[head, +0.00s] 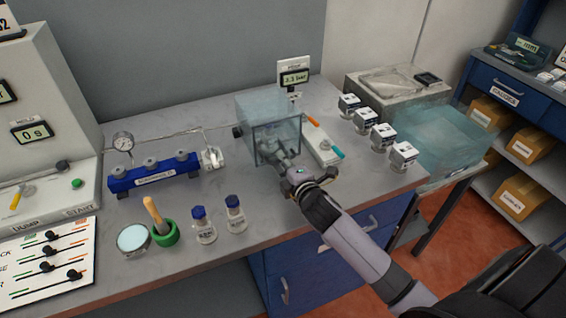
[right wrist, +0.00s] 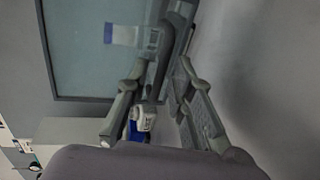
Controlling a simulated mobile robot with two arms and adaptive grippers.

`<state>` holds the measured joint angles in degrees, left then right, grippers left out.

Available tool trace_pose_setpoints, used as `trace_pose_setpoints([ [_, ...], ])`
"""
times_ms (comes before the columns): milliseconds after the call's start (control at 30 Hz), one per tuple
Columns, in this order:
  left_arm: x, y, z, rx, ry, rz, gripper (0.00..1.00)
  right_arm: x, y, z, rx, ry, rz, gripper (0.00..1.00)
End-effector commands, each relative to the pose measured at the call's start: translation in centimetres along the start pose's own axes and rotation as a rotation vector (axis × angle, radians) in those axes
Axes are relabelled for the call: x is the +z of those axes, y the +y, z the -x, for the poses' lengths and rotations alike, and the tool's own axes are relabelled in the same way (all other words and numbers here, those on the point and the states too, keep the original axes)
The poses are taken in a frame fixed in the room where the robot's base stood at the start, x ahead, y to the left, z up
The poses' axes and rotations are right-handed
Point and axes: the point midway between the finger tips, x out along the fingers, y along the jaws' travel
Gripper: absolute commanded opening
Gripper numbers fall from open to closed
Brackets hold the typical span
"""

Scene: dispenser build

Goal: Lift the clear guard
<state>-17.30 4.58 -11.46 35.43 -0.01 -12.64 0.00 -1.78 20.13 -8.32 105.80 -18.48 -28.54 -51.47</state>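The clear guard (head: 268,112) is a see-through, bluish box near the back middle of the bench. It appears to stand upright on the bench. My right gripper (head: 287,162) reaches in from the lower right to the guard's lower front edge. In the right wrist view, the guard's pane (right wrist: 85,55) fills the upper left. There, the fingers of my right gripper (right wrist: 162,62) lean towards each other, with a grey bar between or just behind them. I cannot tell whether they touch that bar. My left gripper is out of view.
A blue manifold (head: 153,173) stands to the left. Two blue-capped vials (head: 204,225) and a green mortar (head: 165,235) stand in front. The bench's front right is clear.

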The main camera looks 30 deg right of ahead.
Motion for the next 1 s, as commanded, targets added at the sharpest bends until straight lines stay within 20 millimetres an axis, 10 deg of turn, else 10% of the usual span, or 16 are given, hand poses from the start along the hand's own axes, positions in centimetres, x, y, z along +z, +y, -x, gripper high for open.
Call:
trace_pose_setpoints([
  [300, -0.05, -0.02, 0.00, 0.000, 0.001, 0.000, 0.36, 0.02, -0.02, 0.02, -0.001, 0.000, 0.000, 0.00],
  [1000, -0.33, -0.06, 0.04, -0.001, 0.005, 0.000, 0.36, 0.02, -0.02, 0.01, -0.002, -0.001, 0.000, 0.00],
])
